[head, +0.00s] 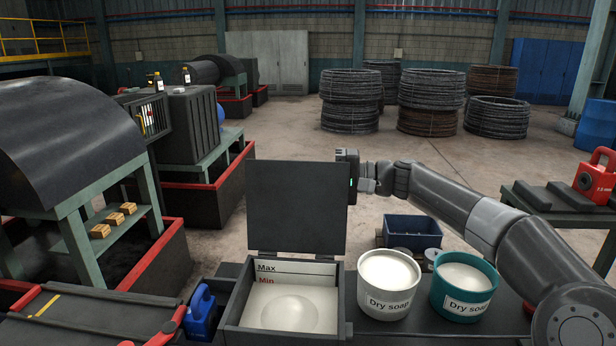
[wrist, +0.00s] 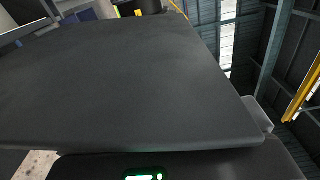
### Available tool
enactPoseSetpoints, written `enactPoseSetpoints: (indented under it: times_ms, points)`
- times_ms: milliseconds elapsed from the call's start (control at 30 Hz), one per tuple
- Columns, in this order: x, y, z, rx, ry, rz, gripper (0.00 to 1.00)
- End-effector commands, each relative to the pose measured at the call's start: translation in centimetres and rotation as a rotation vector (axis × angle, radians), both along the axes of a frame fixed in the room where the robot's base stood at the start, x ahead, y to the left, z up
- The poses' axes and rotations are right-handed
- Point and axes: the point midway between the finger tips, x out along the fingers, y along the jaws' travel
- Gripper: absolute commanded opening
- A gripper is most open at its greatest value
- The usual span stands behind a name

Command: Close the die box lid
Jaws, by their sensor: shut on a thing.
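The die box (head: 283,305) stands at the bottom centre of the head view, with pale powder inside and Max and Min marks on its back wall. Its dark lid (head: 296,208) stands raised, close to upright, at the back of the box. My gripper (head: 346,178) is at the lid's right edge and is shut on it. In the wrist view the lid (wrist: 120,85) fills most of the picture, with one fingertip (wrist: 259,112) at its edge. The other fingertip is hidden behind the lid.
A white dry soap bucket (head: 388,306) and a teal one (head: 463,312) stand right of the box. A blue container (head: 201,313) is at its left. A dark blue bin (head: 411,233) stands behind the buckets. Space above the box opening is clear.

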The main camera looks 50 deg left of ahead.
Motion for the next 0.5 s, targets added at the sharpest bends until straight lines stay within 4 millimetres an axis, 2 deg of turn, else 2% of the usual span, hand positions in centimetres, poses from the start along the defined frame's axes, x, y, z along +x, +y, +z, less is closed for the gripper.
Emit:
enactPoseSetpoints:
  times_ms: [267, 500]
  points:
    - [-0.4, -0.5, -0.1, -0.006, 0.0, 0.003, 0.0]
    - [-2.0, -2.2, 0.7, -0.006, 0.001, 0.004, 0.0]
